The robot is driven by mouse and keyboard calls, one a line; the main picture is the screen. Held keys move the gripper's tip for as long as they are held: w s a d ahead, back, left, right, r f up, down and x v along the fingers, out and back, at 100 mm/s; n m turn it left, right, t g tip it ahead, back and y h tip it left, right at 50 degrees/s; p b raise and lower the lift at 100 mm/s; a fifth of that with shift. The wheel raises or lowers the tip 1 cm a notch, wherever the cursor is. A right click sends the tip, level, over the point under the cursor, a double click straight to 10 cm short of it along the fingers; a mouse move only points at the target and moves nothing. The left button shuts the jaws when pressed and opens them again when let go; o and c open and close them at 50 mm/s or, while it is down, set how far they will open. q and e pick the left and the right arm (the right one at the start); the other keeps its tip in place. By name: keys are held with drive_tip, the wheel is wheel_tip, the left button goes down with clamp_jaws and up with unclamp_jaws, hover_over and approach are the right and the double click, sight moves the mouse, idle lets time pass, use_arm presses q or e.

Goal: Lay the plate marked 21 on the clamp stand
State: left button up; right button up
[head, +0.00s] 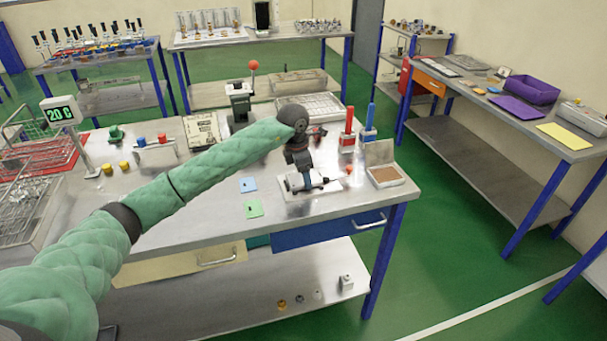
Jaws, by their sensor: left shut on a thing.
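My left gripper (301,163) points down over a small clamp stand (296,188) near the front right of the steel table. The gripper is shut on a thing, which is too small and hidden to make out. The stand has a pale base, a dark upright part and a red tip at its right. A small blue plate (248,184) and a small green plate (254,208) lie flat to the left of the stand. Their marks are too small to read, and I cannot make out a 21. My right gripper is not in view.
Red-handled (347,138) and blue-handled (369,124) tools stand behind the clamp stand. A brown-topped tray (386,176) sits to its right. A red-knobbed press (240,100) and a pale grid tray (311,106) are farther back. The tabletop left of the plates is partly clear.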

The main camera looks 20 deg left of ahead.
use_arm(q)
drive_tip(key=shift+f+b, duration=0.2)
drive_tip(key=shift+b, duration=0.1)
idle(0.4)
drive_tip(key=o, duration=1.3)
drive_tip(key=shift+c, duration=0.2)
drive_tip(key=shift+s+a+r+p, duration=0.1)
drive_tip(key=shift+a+r+p, duration=0.1)
drive_tip(key=shift+r, duration=0.95)
drive_tip(key=shift+s+a+r+p, duration=0.15)
drive_tip(key=shift+r+p, duration=0.1)
drive_tip(key=shift+r, duration=0.9)
drive_tip(key=shift+s+a+r+p, duration=0.1)
drive_tip(key=shift+r+p, duration=0.1)
drive_tip(key=shift+r, duration=0.95)
